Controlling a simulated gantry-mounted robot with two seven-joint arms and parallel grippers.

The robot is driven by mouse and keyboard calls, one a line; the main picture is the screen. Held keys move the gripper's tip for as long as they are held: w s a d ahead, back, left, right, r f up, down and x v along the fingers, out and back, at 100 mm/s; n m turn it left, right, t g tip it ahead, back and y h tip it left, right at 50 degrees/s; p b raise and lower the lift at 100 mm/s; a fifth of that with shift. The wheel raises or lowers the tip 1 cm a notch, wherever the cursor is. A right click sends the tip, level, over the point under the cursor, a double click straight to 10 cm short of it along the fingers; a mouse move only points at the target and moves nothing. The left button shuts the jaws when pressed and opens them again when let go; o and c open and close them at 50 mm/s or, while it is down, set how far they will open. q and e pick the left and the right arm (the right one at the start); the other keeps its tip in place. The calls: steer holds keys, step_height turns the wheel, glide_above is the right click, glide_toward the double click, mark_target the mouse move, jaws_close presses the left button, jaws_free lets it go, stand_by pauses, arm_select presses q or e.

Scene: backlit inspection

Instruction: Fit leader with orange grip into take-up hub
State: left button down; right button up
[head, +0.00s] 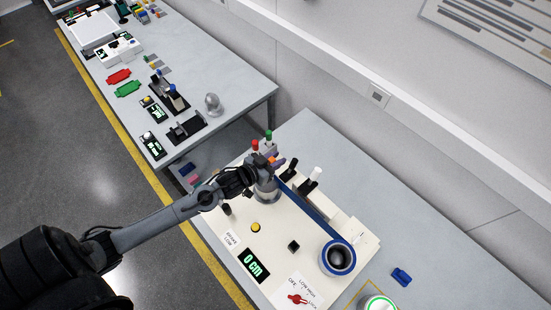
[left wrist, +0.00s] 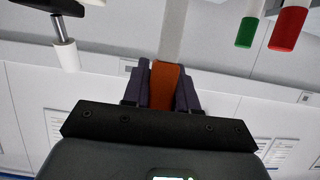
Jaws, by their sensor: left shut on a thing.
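My left gripper (head: 273,162) is shut on the orange grip (left wrist: 165,85), which sits between its two dark purple fingers in the left wrist view. A pale strip, apparently the leader (left wrist: 172,30), extends from the grip up the picture. In the head view the gripper is over the far end of the cream machine, above a shiny metal hub (head: 267,193) that looks like the take-up hub. The arm and gripper partly cover the hub, so its slot cannot be seen. A blue band (head: 314,212) runs toward a blue-rimmed reel (head: 338,257). My right gripper is not in view.
Red (head: 255,145) and green (head: 269,135) capped posts stand just beyond the gripper. Black (head: 290,168) and white (head: 314,176) levers stand to its right. The display (head: 255,266) reads 0 cm.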

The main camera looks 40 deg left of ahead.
arm_select(q)
steer(key=shift+f, duration=0.45)
steer(key=shift+f+b, duration=0.95)
steer(key=shift+f, duration=0.4)
steer(key=shift+f+b, duration=0.3)
steer(key=shift+f, duration=0.2)
steer(key=shift+f+b, duration=0.45)
steer(key=shift+f, duration=0.4)
steer(key=c, duration=0.8)
jaws_free()
